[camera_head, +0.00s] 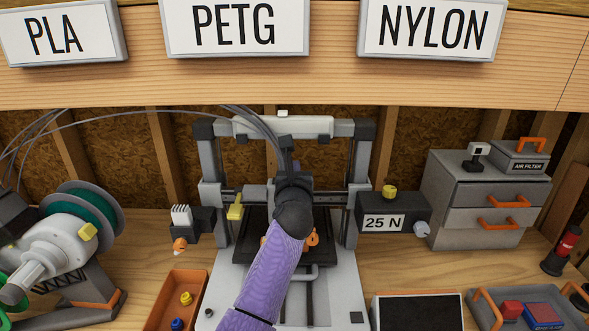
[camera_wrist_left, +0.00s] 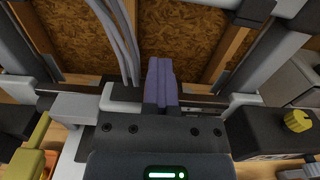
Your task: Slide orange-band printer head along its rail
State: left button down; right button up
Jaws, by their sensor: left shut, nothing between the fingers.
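The grey printer (camera_head: 350,275) stands in the middle of the bench. Its horizontal rail (camera_head: 333,190) crosses behind my left gripper (camera_head: 288,165); the rail also shows in the left wrist view (camera_wrist_left: 205,100). My left gripper points toward the printer's back, its purple fingers (camera_wrist_left: 160,82) closed together and empty. My wrist and purple forearm cover the middle of the rail, so the printer head is mostly hidden. A small orange part (camera_head: 313,238) shows just right of my forearm; I cannot tell if it is the band. My right gripper is not in view.
A yellow clip (camera_head: 235,207) sits left on the printer. A "25 N" box (camera_head: 393,222) stands right of it. A spool (camera_head: 95,215) is at left, grey drawers (camera_head: 475,195) at right, an orange tray (camera_head: 163,305) in front.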

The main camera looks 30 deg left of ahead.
pick_arm(q)
jog(key=shift+f, duration=0.4)
jog(key=c, duration=1.3)
grip_release()
jog(key=shift+c, duration=0.2)
jog(key=o, duration=1.1)
jog(key=shift+s+a, duration=0.1)
jog(key=shift+a, duration=0.05)
jog(key=shift+d+p, duration=0.2)
jog(key=shift+p, duration=0.2)
jog(key=p+v, duration=0.5)
jog(key=v, duration=0.6)
jog(key=shift+r, duration=0.25)
